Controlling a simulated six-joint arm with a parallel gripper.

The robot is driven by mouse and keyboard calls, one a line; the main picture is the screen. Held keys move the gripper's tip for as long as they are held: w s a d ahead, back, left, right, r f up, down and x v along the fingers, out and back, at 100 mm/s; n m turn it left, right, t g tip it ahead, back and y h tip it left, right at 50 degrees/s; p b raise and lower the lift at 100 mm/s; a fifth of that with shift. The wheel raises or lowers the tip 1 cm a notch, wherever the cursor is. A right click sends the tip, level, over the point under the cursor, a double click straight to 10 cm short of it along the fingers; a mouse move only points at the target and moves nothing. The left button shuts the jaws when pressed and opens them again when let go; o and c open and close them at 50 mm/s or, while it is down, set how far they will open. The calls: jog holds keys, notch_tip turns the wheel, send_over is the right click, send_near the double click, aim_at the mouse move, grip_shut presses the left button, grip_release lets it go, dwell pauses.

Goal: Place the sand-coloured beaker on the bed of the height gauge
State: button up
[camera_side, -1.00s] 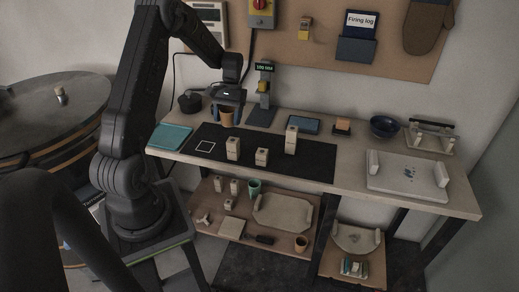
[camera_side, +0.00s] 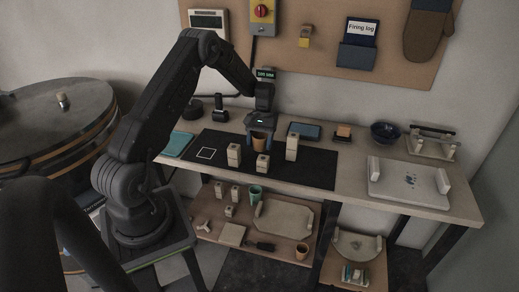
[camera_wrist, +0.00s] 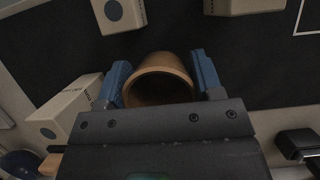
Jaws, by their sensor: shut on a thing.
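The sand-coloured beaker (camera_side: 259,138) is between the two blue fingers of my gripper (camera_side: 263,141), which is shut on its sides. In the wrist view the beaker (camera_wrist: 158,64) shows its round rim and dark inside between the fingers of my gripper (camera_wrist: 161,77). The height gauge (camera_side: 265,73) is behind my gripper; only its lit display head shows clearly. Its column and bed are hidden behind my wrist. The beaker appears upright, near the back of the black mat (camera_side: 310,172); its height above the surface is hard to tell.
Pale blocks stand close by: a tall one (camera_side: 291,147) to the right, a short one (camera_side: 263,163) in front, another (camera_side: 233,155) to the left. A blue tablet (camera_side: 305,130) lies behind right. A white outlined square (camera_side: 206,153) marks the mat's left part.

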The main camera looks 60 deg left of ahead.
aim_at(259, 149)
jog(key=shift+f, duration=1.55)
jog(key=shift+f, duration=0.15)
jog(key=o, duration=1.1)
